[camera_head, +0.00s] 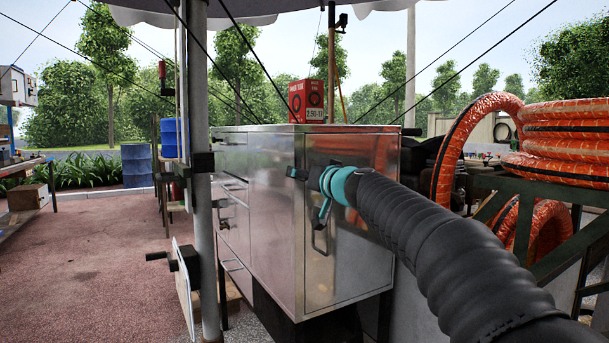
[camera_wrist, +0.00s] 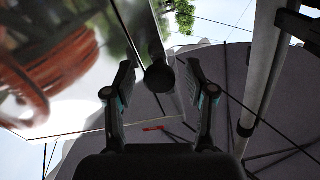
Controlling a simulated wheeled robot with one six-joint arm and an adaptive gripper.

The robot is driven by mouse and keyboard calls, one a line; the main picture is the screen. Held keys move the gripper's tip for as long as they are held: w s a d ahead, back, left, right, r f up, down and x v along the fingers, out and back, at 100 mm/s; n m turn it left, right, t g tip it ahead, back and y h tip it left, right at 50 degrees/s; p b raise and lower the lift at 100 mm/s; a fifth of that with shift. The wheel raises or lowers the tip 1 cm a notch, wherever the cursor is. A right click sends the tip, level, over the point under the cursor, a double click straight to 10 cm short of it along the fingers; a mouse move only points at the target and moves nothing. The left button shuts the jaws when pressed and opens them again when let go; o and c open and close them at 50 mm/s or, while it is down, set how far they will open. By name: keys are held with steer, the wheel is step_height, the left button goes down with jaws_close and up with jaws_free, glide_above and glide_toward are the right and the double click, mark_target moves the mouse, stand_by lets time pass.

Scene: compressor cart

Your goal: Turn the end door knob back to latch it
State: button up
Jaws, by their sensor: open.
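The metal cabinet (camera_head: 258,195) stands in the middle of the head view. Its end door (camera_head: 345,265) faces right and looks closed, with a loop handle low on it. In the wrist view a round black knob (camera_wrist: 159,77) sits between my fingertips, near the edge of the shiny door panel (camera_wrist: 60,70). My gripper (camera_wrist: 160,70) is open, with a finger on either side of the knob and a visible gap to each. In the head view my gripper (camera_head: 318,180) is at the door's near edge. There my arm hides much of the door, and I cannot clearly make out the knob.
A grey canopy post (camera_head: 203,250) stands left of the cabinet. A red box (camera_head: 306,100) sits on the cabinet top. Orange hoses (camera_head: 570,135) are coiled on a rack at the right. Blue drums (camera_head: 137,165) stand at the back left.

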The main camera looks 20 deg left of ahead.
jaws_close()
steer(key=shift+m, duration=0.4)
steer(key=m+b, duration=0.1)
steer(key=m, duration=0.2)
steer(key=shift+m, duration=0.4)
steer(key=m, duration=0.4)
steer(key=shift+m+b, duration=0.3)
steer(key=shift+b, duration=0.05)
steer(key=m, duration=0.4)
steer(key=shift+d, duration=0.1)
steer(key=m+p, duration=0.1)
steer(key=m, duration=0.3)
steer(key=shift+f+m, duration=0.1)
steer(key=shift+m, duration=0.2)
